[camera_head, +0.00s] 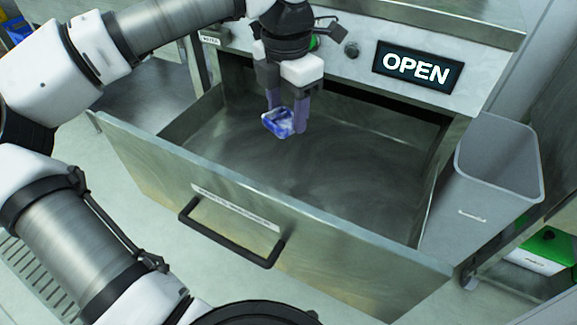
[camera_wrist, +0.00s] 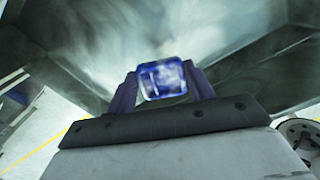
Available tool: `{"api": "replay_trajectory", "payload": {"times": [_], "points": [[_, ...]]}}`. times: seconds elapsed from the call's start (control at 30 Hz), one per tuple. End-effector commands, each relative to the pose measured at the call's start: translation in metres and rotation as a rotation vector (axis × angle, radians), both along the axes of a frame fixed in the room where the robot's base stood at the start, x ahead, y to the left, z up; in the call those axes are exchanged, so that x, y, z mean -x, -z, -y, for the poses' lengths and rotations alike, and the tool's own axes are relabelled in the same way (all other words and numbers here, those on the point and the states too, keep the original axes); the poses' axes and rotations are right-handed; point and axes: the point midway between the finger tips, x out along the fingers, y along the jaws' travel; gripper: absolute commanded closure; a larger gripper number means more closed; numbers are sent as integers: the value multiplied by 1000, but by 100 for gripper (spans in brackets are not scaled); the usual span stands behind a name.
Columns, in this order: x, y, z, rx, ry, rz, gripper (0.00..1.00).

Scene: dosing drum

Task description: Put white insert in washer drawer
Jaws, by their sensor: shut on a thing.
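My gripper (camera_head: 286,122) is shut on a small blue and white insert (camera_head: 275,122). The insert has a blue rim and a pale, cloudy middle. It sits between the two fingers and also shows in the wrist view (camera_wrist: 163,80). The washer drawer (camera_head: 330,150) is a large metal drawer, pulled open, with a dark bar handle (camera_head: 232,232) on its front. My gripper holds the insert over the drawer, towards its back left. The drawer floor looks bare. How high the insert is above the floor is hard to tell.
A lit sign reading OPEN (camera_head: 416,67) is on the metal panel behind the drawer. A grey bin (camera_head: 497,170) stands just right of the drawer. A green and white box (camera_head: 545,248) is low at the right. The drawer's middle and right are free.

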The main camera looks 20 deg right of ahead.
Motion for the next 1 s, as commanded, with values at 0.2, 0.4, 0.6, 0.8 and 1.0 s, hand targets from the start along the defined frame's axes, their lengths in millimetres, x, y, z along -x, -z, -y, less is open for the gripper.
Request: {"api": "replay_trajectory", "payload": {"times": [0.2, 0.4, 0.6, 0.8, 1.0], "points": [[1, 65, 0, 0, 2, -3, 70], [1, 107, 0, 0, 2, -1, 70], [0, 121, 0, 1, 1, 0, 70], [1, 147, 0, 1, 2, -2, 70], [0, 162, 1, 1, 1, 1, 70]]}}
